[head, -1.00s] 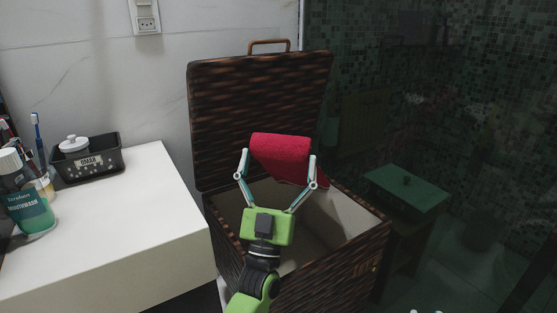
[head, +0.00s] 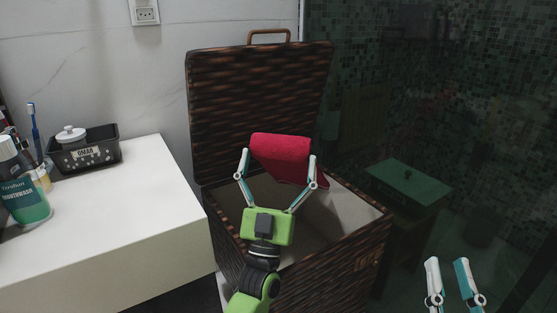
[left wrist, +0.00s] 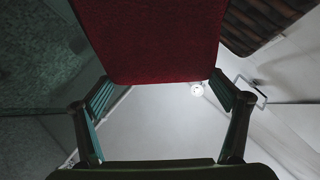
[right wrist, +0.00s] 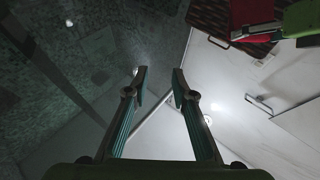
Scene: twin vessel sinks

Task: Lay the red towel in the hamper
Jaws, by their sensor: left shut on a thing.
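The red towel (head: 280,152) is folded and held in my left gripper (head: 279,158), which is shut on it. It hangs above the hamper's opening, in front of the raised lid. The towel also fills the top of the left wrist view (left wrist: 150,38) and shows in the right wrist view (right wrist: 262,14). The hamper (head: 330,272) is dark brown wicker with a pale lining, and its lid (head: 255,95) stands open. My right gripper (head: 447,264) is open and empty, to the right of the hamper. It also shows open in the right wrist view (right wrist: 158,72).
A white counter (head: 130,225) stands left of the hamper, with a mouthwash bottle (head: 24,198) and a black caddy (head: 85,158) on it. A dark glass panel (head: 470,100) is on the right, with a green-topped stool (head: 408,182) visible there.

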